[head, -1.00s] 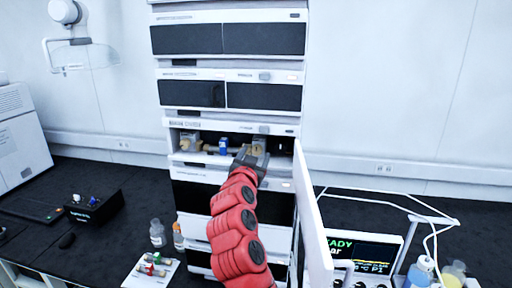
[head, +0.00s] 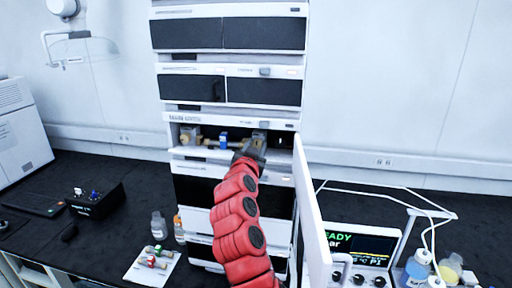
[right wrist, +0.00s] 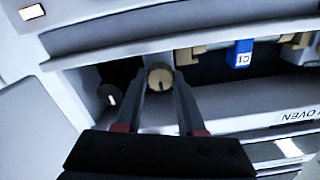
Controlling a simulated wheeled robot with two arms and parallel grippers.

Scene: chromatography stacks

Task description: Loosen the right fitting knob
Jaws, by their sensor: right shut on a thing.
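The right fitting knob (right wrist: 160,78), round and brass with a dark slot mark, sits in the open column compartment (head: 175,157). My right gripper (right wrist: 160,84) has one finger on each side of it and is shut on it. In the head view my right gripper (head: 253,148) reaches into the compartment's right part and hides the knob. The column with a blue tag (head: 223,141) lies to its left, and the tag also shows in the right wrist view (right wrist: 241,53). A left brass fitting (head: 186,142) is at the compartment's far left. My left gripper is not in view.
The white open door (head: 313,220) stands out just right of my right arm. More instrument modules (head: 230,35) are stacked above. A white card with vials (head: 150,265), bottles (head: 159,228) and a display unit (head: 362,245) stand on the dark bench.

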